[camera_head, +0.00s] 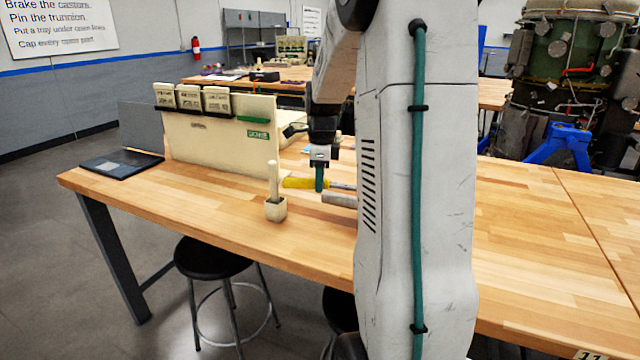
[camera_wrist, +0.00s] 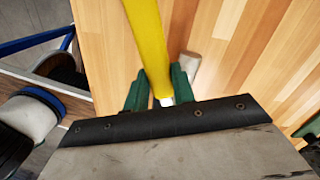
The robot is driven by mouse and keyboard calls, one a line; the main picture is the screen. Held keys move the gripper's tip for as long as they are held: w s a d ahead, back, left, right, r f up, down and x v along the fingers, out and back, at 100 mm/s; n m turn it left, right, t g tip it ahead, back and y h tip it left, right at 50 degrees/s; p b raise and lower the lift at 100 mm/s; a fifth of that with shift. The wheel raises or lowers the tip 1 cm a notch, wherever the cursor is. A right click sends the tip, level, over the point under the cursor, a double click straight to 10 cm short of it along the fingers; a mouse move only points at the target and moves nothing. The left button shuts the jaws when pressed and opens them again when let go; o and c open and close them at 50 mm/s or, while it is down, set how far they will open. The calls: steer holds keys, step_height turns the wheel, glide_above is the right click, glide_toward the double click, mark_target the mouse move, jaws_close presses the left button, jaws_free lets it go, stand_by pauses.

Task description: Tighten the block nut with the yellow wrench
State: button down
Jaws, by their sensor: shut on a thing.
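My gripper (camera_head: 320,182) has green fingers and is shut on the yellow wrench (camera_head: 297,183). The yellow handle points left in the head view, and a grey metal part shows to the right of the fingers. In the wrist view the wrench (camera_wrist: 148,40) runs from the top edge down between the fingertips (camera_wrist: 160,88). A cream block with an upright peg (camera_head: 275,209) stands on the bench, left of and nearer than my gripper. A grey cylindrical piece (camera_head: 339,199) lies just below the wrench, partly hidden by my arm. I cannot make out a nut.
The wooden bench (camera_head: 210,207) has a cream panel (camera_head: 215,140) with several labelled boxes on top. A dark flat tray (camera_head: 120,162) lies at its left end. A black stool (camera_head: 212,258) stands in front.

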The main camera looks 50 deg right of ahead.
steer(key=shift+s+f, duration=0.25)
steer(key=shift+s, duration=0.05)
steer(key=shift+d+r, duration=0.1)
steer(key=shift+r, duration=0.3)
steer(key=shift+s+d+r, duration=0.1)
steer(key=shift+r, duration=0.1)
steer(key=shift+w+r, duration=0.2)
steer(key=shift+r, duration=2.1)
steer(key=shift+w, duration=0.1)
